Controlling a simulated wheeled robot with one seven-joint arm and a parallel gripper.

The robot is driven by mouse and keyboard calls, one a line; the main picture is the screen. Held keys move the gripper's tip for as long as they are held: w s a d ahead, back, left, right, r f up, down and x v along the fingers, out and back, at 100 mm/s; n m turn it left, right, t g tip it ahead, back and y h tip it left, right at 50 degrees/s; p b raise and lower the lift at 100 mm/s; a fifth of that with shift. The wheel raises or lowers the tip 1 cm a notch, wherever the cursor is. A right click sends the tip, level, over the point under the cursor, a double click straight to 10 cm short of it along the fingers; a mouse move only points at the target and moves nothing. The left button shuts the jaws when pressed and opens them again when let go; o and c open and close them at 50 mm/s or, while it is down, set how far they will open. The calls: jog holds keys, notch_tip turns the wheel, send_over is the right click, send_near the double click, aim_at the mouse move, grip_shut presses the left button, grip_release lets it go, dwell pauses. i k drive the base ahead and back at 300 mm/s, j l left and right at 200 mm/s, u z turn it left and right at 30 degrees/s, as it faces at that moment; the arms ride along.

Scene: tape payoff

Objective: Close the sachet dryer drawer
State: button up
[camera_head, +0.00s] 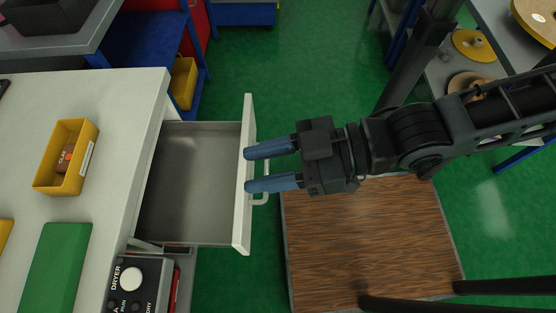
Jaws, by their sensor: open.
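The dryer drawer (190,185) is pulled well out of the white cabinet (150,110) and looks empty inside. Its white front panel (247,110) faces right, with a pale bar handle (261,198) on its outer side. My gripper (247,169) comes in from the right with two blue fingers spread apart. The fingertips are over or against the drawer front, near its handle; I cannot tell if they touch. The fingers and gripper body hide part of the front panel and handle.
A yellow bin (88,165) and a green block (58,265) sit on the white top. A DRYER control panel (135,285) is below the drawer's near side. A wooden platform (370,240) lies under my arm. Shelves with tape rolls (474,44) stand at upper right.

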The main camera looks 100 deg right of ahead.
aim_at(195, 195)
jog(key=k+z, duration=0.2)
jog(key=k, duration=0.95)
jog(key=l, duration=0.1)
